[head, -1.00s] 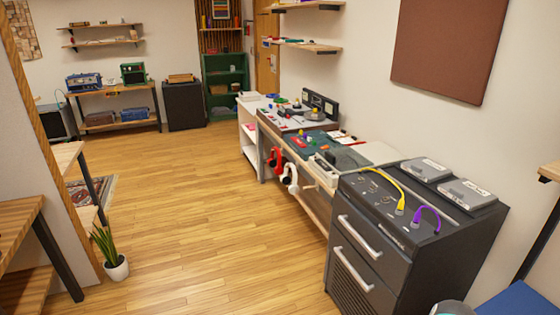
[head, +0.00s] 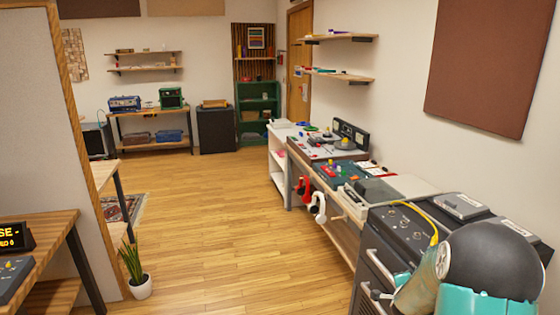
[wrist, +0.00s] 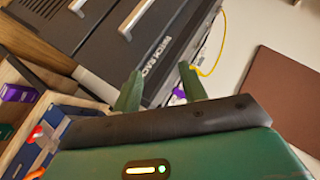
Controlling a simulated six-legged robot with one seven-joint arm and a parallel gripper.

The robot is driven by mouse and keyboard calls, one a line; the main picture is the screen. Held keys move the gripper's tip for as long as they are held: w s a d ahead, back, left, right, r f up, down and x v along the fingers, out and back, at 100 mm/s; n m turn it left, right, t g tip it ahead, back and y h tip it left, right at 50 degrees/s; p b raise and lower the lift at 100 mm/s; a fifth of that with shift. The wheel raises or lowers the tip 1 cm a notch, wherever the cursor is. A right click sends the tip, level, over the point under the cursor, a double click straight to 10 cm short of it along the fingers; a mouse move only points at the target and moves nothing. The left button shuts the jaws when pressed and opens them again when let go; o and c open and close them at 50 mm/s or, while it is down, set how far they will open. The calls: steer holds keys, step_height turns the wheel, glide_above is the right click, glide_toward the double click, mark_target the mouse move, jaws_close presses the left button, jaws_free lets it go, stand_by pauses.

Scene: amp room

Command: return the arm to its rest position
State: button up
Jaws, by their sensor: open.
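My gripper (wrist: 160,84) shows in the wrist view with its two green fingers apart and nothing between them. Beyond the fingers is the dark drawer cabinet (wrist: 95,45), seen tilted, with its pale handles and white lettering. In the head view my teal and dark arm fills the lower right corner and hides part of the same cabinet (head: 402,222). The fingers cannot be made out in the head view.
A yellow cable (head: 421,220) lies on the cabinet top. A workbench with gear (head: 400,187) runs along the right wall. The wooden floor (head: 220,220) is clear in the middle. A potted plant (head: 140,284) and a wooden table (head: 35,228) stand at left.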

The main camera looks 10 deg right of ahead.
steer(key=s+a+r+n+g+y, duration=0.1)
steer(key=s+a+r+n+y, duration=0.3)
steer(key=a+r, duration=0.5)
steer(key=s+a+r+n+y, duration=0.1)
steer(key=s+a+r+n, duration=0.45)
steer(key=a, duration=0.55)
steer(key=s+a+r+n+g, duration=0.1)
steer(key=s+a+r+n, duration=0.1)
steer(key=s, duration=0.4)
steer(key=s+a+r+n+g+y, duration=0.1)
steer(key=s+a+r+n, duration=0.1)
steer(key=s+a+n, duration=0.2)
steer(key=s+a+r+n+g+y, duration=0.1)
steer(key=s+a+r+n, duration=0.2)
steer(key=s, duration=0.7)
steer(key=shift+a, duration=0.65)
steer(key=shift+c, duration=0.6)
steer(key=shift+d, duration=0.2)
